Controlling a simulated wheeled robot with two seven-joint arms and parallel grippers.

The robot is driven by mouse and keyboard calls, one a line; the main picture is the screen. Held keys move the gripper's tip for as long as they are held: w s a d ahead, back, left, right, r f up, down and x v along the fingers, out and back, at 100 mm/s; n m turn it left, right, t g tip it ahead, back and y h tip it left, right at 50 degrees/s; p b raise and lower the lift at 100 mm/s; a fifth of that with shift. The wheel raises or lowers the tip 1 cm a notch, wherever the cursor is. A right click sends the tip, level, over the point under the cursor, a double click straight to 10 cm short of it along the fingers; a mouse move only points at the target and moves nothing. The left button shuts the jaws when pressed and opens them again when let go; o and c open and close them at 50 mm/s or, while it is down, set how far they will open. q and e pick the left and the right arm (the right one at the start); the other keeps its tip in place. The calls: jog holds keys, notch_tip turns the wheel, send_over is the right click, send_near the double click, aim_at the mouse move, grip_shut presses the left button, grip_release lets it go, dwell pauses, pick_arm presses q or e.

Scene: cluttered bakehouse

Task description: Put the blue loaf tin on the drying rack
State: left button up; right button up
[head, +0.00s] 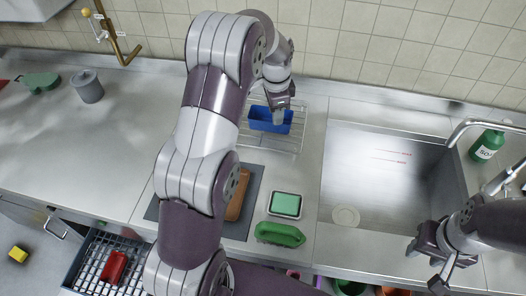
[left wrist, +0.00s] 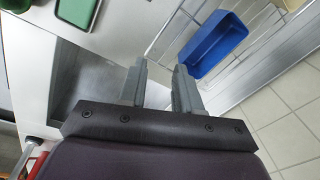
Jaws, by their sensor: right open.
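The blue loaf tin (head: 262,122) sits on the wire drying rack (head: 290,142) behind the counter's middle. In the left wrist view the blue tin (left wrist: 212,48) rests on the rack (left wrist: 255,75) and looks empty. My left gripper (head: 279,114) is over the tin's right part in the head view. In the left wrist view my left gripper (left wrist: 160,65) has its fingers apart with nothing held between them, and the tin lies just beyond the right finger. My right gripper (head: 430,262) is open and empty at the front right, by the sink's front edge.
The sink (head: 385,185) lies right of the rack, with a green soap bottle (head: 487,145) beyond it. A green sponge in a tray (head: 286,205), a green object (head: 280,235) and a brown loaf-shaped item (head: 238,195) lie in front. The left counter (head: 60,140) is largely clear.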

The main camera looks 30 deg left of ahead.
pick_arm(q)
jog(key=s+d+n+b, duration=0.1)
jog(key=s+d+n, duration=0.1)
jog(key=s, duration=0.6)
jog(key=s+d+f+n+b, duration=0.1)
jog(key=s+d+n, duration=0.1)
jog(key=s+n, duration=0.2)
jog(key=s+d+f+n+b, duration=0.1)
jog(key=s+d+n, duration=0.2)
jog(key=s, duration=0.8)
jog(key=shift+s+f+n+b, duration=0.15)
jog(key=shift+s+n+b, duration=0.2)
jog(key=shift+n, duration=0.15)
pick_arm(e)
jog(key=f, duration=0.3)
jog(key=shift+s+d+f, duration=0.15)
jog(key=shift+s+f, duration=0.1)
jog(key=shift+f, duration=0.1)
pick_arm(q)
jog(key=shift+w, duration=0.1)
